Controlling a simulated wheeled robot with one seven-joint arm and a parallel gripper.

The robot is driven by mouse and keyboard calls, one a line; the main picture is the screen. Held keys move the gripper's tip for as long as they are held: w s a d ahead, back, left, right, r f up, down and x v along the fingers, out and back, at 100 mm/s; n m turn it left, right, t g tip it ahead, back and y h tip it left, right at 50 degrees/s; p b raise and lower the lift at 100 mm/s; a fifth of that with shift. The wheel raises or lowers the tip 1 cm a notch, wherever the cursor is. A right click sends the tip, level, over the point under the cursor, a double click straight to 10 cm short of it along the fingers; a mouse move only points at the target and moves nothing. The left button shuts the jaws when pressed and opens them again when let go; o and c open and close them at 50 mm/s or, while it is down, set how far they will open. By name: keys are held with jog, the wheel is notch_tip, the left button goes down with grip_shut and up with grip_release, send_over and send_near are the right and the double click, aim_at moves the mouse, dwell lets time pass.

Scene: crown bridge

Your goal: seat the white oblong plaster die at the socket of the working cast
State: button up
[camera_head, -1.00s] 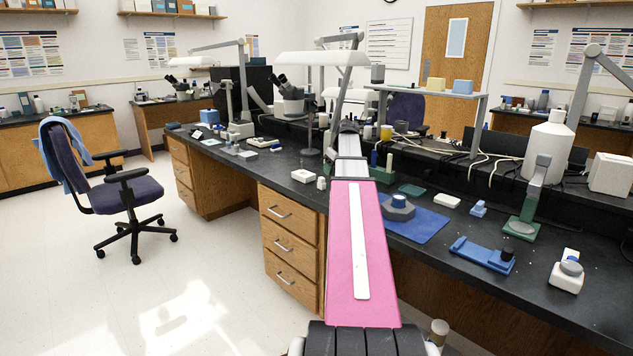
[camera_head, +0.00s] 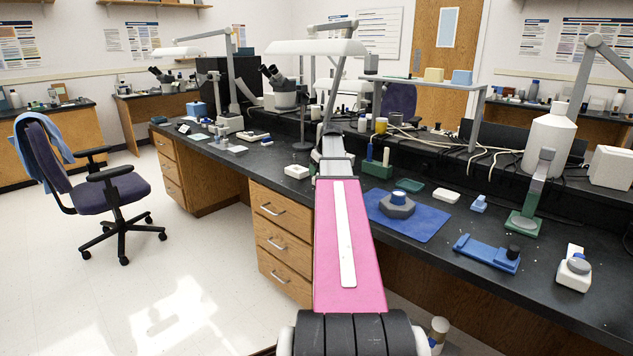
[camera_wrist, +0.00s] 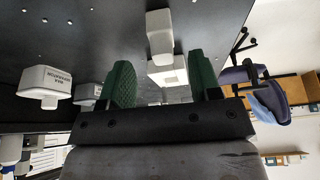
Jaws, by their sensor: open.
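The white oblong plaster die seems to be the pale upright block (camera_wrist: 160,36) in the upside-down wrist view, standing on the dark bench. My gripper (camera_wrist: 163,60), with two green ridged fingers, is open. The die lies in line with the gap between the fingers, and I see no contact. In the head view my arm hides my gripper, and I cannot pick out the die there. The likely working cast is a grey many-sided block (camera_head: 397,209) with a blue top, on a blue mat (camera_head: 430,229) right of my arm. Its socket cannot be made out.
A green block with pegs (camera_head: 377,169), a green tray (camera_head: 411,186) and a white block (camera_head: 446,196) stand near the mat. A blue fixture (camera_head: 486,253) is further right. A labelled white box (camera_wrist: 47,84) and another white block (camera_wrist: 170,75) show in the wrist view.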

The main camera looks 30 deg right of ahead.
jog(key=x, duration=0.5)
jog(key=shift+a, duration=0.15)
jog(key=shift+r, duration=0.1)
jog(key=c, duration=1)
jog(key=shift+s, duration=0.1)
jog(key=shift+r, duration=0.1)
